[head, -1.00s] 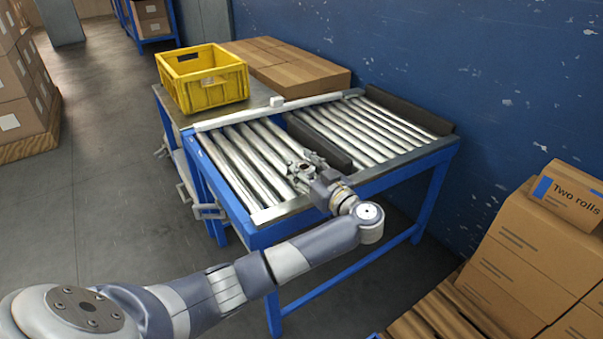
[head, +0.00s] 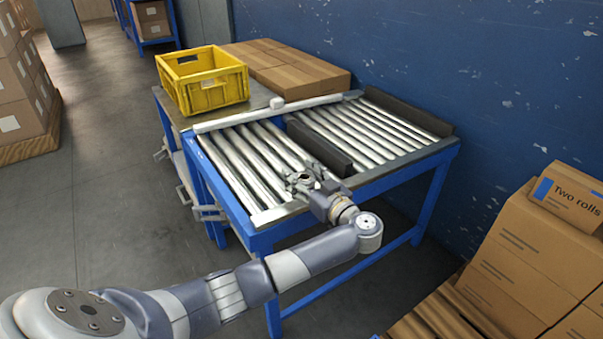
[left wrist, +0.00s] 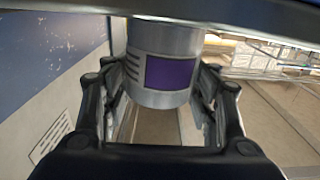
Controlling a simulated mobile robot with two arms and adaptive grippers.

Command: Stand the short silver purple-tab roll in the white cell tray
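The short silver roll (left wrist: 165,98) with its purple tab (left wrist: 171,73) is in the left wrist view, between the two dark fingers of my left gripper (left wrist: 163,88). The fingers lie against both sides of the roll, and its far end is cut off by a grey bar across the top. In the head view my left gripper (head: 303,180) is over the near edge of the roller conveyor; the roll is hard to make out there. I cannot pick out the white cell tray in either view. My right gripper is not in view.
The blue-framed roller conveyor (head: 250,165) has a dark divider (head: 318,148) just behind the gripper. A yellow crate (head: 203,82) stands at its far left, by flat brown cartons (head: 285,68). A carton marked "Two rolls" (head: 568,195) tops a stack at right.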

